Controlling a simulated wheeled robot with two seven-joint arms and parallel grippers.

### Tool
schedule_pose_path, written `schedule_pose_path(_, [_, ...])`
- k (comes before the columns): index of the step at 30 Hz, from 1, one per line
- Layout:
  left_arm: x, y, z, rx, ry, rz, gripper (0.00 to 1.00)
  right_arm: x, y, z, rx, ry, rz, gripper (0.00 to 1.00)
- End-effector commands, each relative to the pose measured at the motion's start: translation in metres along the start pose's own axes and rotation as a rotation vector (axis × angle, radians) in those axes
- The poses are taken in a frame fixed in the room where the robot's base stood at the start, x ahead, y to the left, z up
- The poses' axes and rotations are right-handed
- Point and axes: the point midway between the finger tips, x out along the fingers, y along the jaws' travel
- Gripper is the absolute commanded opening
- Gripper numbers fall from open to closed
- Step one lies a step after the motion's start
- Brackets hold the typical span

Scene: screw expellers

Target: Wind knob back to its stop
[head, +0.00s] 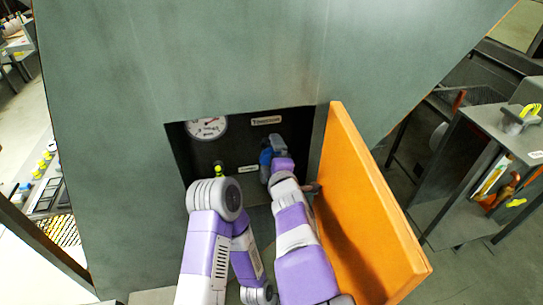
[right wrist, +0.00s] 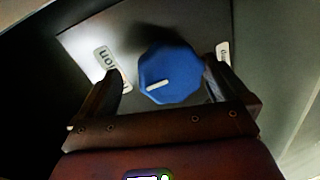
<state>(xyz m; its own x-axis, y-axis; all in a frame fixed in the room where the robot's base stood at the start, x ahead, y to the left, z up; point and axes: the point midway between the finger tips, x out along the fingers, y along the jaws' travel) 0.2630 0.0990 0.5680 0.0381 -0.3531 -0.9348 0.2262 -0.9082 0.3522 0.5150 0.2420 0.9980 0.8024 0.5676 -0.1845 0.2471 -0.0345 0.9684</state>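The blue knob (right wrist: 168,74) is a faceted dial with a white pointer line, on a dark panel. The line slants, its right end a little higher. In the head view the knob (head: 265,160) is partly covered by my right gripper (head: 274,150), which reaches into the recess. In the right wrist view the right gripper's two dark fingers (right wrist: 164,86) stand on either side of the knob, apart, with small gaps seeming to show. Whether a finger touches the knob is unclear. My left gripper does not show.
An orange door (head: 362,215) stands open close to the right of my right arm. The recess also holds a round gauge (head: 207,127) and a yellow-green-topped part (head: 218,168). A grey cabinet surrounds the opening. A side unit with shelves (head: 480,170) is at right.

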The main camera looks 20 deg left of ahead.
Motion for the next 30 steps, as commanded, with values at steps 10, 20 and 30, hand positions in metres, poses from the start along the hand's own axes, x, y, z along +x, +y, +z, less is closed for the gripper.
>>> schedule_pose_path(10, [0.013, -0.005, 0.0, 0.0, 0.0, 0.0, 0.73, -0.025, 0.002, 0.004, 0.005, 0.0, 0.015, 0.98])
schedule_pose_path(20, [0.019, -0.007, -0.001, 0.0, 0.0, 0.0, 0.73, -0.048, -0.006, 0.005, 0.003, -0.001, 0.005, 0.98])
schedule_pose_path(30, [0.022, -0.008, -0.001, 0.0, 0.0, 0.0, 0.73, -0.067, -0.011, 0.006, 0.004, -0.002, 0.002, 0.98])
